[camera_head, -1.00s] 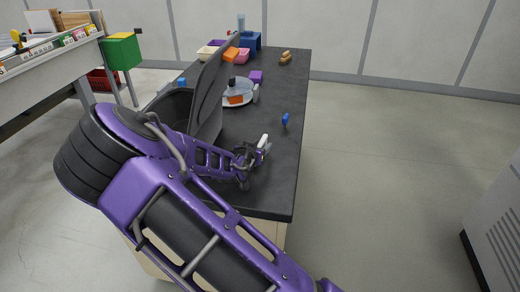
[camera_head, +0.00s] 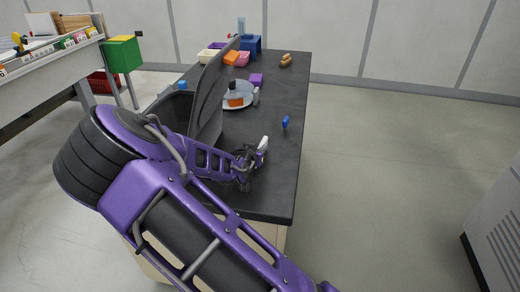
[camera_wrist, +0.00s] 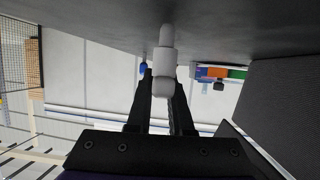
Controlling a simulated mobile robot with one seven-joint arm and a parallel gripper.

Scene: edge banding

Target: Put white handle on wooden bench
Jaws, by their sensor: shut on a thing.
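The white handle (camera_wrist: 166,60) is held between the two dark fingers of my gripper (camera_wrist: 165,82), in the middle of the wrist view. One end of it overlaps the dark surface at the top of that view. In the head view, the white handle (camera_head: 263,143) shows as a small piece at the tip of my gripper (camera_head: 257,152). It is over or on the near right part of the bench (camera_head: 265,195), which has a dark top and a pale wood-coloured side. I cannot tell whether the handle touches the top.
A blue item (camera_head: 286,122) lies near the right edge. A dark bin with a raised lid (camera_head: 213,90) stands to the left. The front right top is clear.

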